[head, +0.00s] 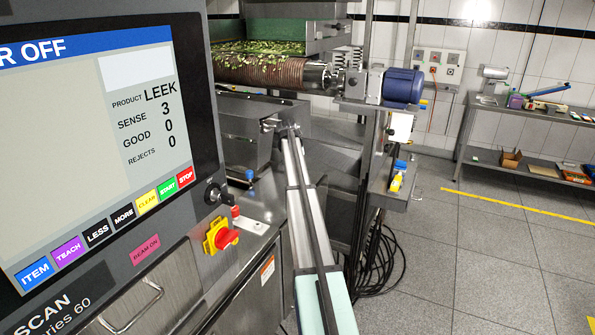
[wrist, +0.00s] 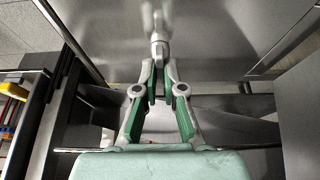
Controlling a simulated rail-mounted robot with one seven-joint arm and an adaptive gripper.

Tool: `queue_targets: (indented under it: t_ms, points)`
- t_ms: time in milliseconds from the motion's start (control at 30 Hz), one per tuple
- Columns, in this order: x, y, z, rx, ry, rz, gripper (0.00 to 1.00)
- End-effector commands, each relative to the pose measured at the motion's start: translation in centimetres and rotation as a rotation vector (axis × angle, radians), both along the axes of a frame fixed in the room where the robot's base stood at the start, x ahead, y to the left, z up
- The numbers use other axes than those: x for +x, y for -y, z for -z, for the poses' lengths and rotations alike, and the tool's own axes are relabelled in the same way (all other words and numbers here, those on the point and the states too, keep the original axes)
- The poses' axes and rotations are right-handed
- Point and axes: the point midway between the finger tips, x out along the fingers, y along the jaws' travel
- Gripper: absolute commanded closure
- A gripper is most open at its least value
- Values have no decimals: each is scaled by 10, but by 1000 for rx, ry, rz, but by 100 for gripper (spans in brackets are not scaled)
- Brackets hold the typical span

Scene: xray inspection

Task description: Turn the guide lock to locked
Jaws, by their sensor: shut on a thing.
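In the wrist view my gripper (wrist: 160,64) has its two green-padded fingers drawn together at the tips around the lower end of a small silver handle (wrist: 157,26). The handle looks like the guide lock and stands out against a broad grey metal panel (wrist: 215,30). Its lower end is hidden between the fingertips. In the head view my arm reaches away to a grey metal housing, where a small metal fitting (head: 269,123) shows by its far end. The fingers are too small there to make out. I cannot tell the lock's turned position.
The control screen (head: 80,120) fills the left of the head view. A red and yellow rotary switch (head: 221,237) and a blue knob (head: 249,175) stand left of my arm. A blue motor (head: 403,86) and roller (head: 265,72) are beyond. The floor at right is clear.

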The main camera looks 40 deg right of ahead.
Motion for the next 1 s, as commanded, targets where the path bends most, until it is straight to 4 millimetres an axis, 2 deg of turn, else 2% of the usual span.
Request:
queue_targets:
  t_ms: [567,600,667,1000]
  points:
    - [-1,-1,1,4,-2,39,100]
    - [-1,-1,1,4,-2,39,85]
    - [-1,-1,1,3,-2,38,67]
    - [0,-1,-1,1,0,37,67]
